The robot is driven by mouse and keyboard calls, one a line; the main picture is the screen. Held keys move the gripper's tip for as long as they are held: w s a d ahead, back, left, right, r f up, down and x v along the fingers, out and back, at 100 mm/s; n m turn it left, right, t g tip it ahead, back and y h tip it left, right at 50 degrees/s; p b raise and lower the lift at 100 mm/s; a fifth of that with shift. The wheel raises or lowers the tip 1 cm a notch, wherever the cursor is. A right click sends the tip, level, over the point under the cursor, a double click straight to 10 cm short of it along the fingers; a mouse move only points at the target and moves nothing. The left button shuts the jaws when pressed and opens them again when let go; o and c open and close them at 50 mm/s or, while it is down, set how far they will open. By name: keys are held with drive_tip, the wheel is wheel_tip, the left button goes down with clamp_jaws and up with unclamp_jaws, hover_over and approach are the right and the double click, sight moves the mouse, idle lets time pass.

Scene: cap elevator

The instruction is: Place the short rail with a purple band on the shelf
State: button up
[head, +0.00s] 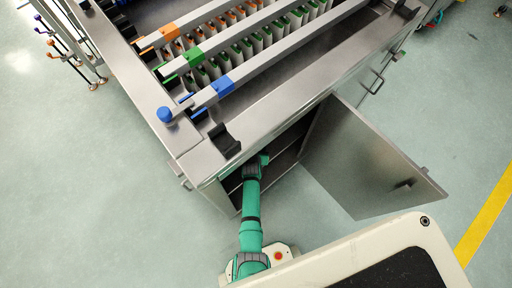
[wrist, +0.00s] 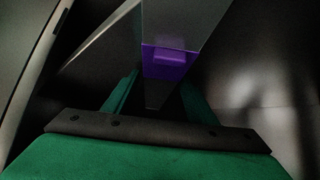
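The short rail (wrist: 185,18) shows in the wrist view as a grey bar with a purple band (wrist: 168,62) near its close end. My gripper (wrist: 160,88) has its green fingers on both sides of the rail, close against it just below the band, and appears shut on it. In the head view my arm reaches into the open lower cabinet, and my fingers and the rail are hidden there. The shelf (head: 287,157) shows only in part inside the cabinet opening. Whether the rail touches the shelf cannot be told.
The cabinet door (head: 362,165) stands open to the right of my arm. The steel machine top (head: 275,108) overhangs the opening and carries long rails with orange, green and blue bands. A blue knob (head: 165,115) stands at its left corner.

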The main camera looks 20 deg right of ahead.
drive_tip(key=shift+r, duration=0.25)
drive_tip(key=shift+s+a+r, duration=0.35)
drive_tip(key=shift+a+r, duration=0.05)
drive_tip(key=shift+r, duration=0.05)
drive_tip(key=v, duration=1)
drive_tip(key=shift+s+d+r, duration=0.1)
drive_tip(key=shift+s+r, duration=0.1)
drive_tip(key=shift+s, duration=0.15)
